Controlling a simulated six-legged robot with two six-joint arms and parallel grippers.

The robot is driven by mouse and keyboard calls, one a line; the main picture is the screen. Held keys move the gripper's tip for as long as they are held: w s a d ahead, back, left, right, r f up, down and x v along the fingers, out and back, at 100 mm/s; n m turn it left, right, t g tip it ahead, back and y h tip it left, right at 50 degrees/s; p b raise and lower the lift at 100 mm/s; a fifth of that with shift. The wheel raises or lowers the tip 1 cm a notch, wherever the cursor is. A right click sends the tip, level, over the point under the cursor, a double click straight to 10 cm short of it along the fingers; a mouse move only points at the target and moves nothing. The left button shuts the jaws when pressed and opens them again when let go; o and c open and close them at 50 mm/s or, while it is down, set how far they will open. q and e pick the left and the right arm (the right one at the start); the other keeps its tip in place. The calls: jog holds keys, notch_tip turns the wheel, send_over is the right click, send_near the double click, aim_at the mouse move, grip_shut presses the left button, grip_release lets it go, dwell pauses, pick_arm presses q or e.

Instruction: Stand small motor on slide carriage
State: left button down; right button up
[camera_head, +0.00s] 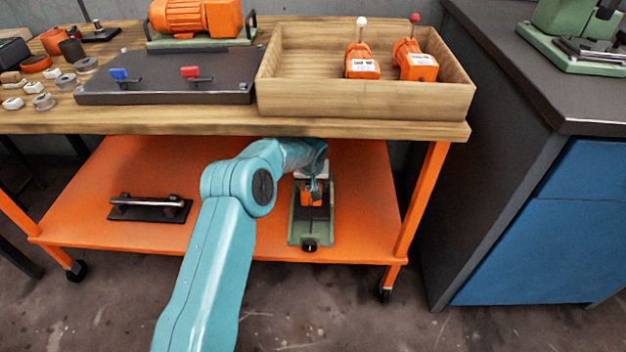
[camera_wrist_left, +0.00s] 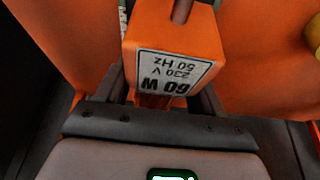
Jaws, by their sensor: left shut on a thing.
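A small orange motor (camera_head: 312,199) is in my left gripper (camera_head: 314,187), low over the slide on the lower shelf. In the left wrist view the motor (camera_wrist_left: 178,35) sits between the two dark fingers, its white label reading 60 W, 230 V, 50 Hz upside down. The slide has a green base (camera_head: 297,233) with a dark middle and a black knob (camera_head: 310,245) at its front. The arm and motor hide much of the carriage, so I cannot tell whether the motor touches it. My right gripper is not in view.
A wooden tray (camera_head: 360,104) on the tabletop above holds two orange motors, one with a white knob (camera_head: 362,22), one with a red. A black plate with a bar handle (camera_head: 148,208) lies left on the orange shelf (camera_head: 230,228). The tabletop edge overhangs my wrist.

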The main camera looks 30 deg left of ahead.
pick_arm(q)
jog(key=shift+r, duration=0.1)
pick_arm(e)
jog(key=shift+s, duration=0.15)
pick_arm(q)
notch_tip(320, 180, down, 2)
jog(key=shift+f+b, duration=0.1)
jog(key=shift+b, duration=0.5)
jog(key=shift+f+b, duration=0.35)
jog(key=shift+f, duration=0.6)
jog(key=shift+f+b, duration=1.05)
jog(key=shift+f, duration=0.15)
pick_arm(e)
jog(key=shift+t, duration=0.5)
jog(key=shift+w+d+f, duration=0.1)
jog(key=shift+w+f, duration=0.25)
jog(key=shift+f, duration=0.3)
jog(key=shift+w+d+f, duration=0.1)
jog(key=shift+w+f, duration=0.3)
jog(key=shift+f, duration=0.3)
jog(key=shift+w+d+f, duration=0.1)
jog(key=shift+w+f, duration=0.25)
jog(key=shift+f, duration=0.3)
